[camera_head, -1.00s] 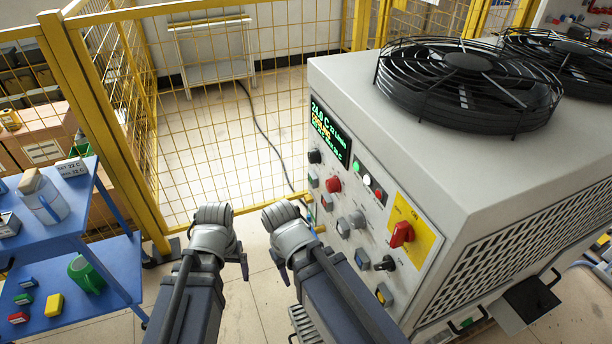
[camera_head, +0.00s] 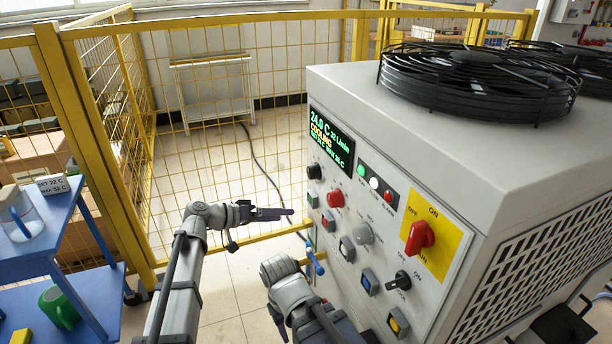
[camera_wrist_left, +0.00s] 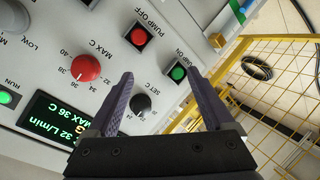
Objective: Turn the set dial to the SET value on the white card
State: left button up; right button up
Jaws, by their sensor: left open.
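In the left wrist view the dial (camera_wrist_left: 140,103), marked SET C, shows between the fingers, nearer the left one. My left gripper (camera_head: 288,212) is open and empty, pointing right toward the panel, apart from the dial. Its two dark fingers (camera_wrist_left: 158,76) show in the wrist view. The white card (camera_head: 52,184) stands on the blue cart and appears to read SET 22 C. The display (camera_head: 331,140) shows 24.0 C and COOLING. My right gripper (camera_head: 278,322) is low, its fingers unclear.
The red MAX C knob (camera_wrist_left: 86,68), red PUMP OFF button (camera_wrist_left: 139,37) and green pump button (camera_wrist_left: 178,72) lie close to the dial. A red main switch (camera_head: 420,236) is further right. A yellow mesh fence (camera_head: 240,150) stands behind; the blue cart (camera_head: 75,225) is left.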

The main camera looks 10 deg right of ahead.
aim_at(309, 173)
pick_arm(q)
jog(key=w+d+r+t+h, duration=0.2)
jog(key=w+r+h, duration=0.2)
jog(key=w+r, duration=0.3)
jog(key=shift+s+d+x, duration=0.1)
jog(key=shift+s+x, duration=0.1)
jog(key=shift+x, duration=1.1)
jog(key=shift+s+d+x, duration=0.1)
jog(key=shift+s+x, duration=0.1)
jog(key=shift+x, duration=1.05)
jog(key=shift+s+x, duration=0.2)
jog(key=shift+x, duration=1.1)
jog(key=shift+r, duration=0.15)
jog(key=c, duration=1.4)
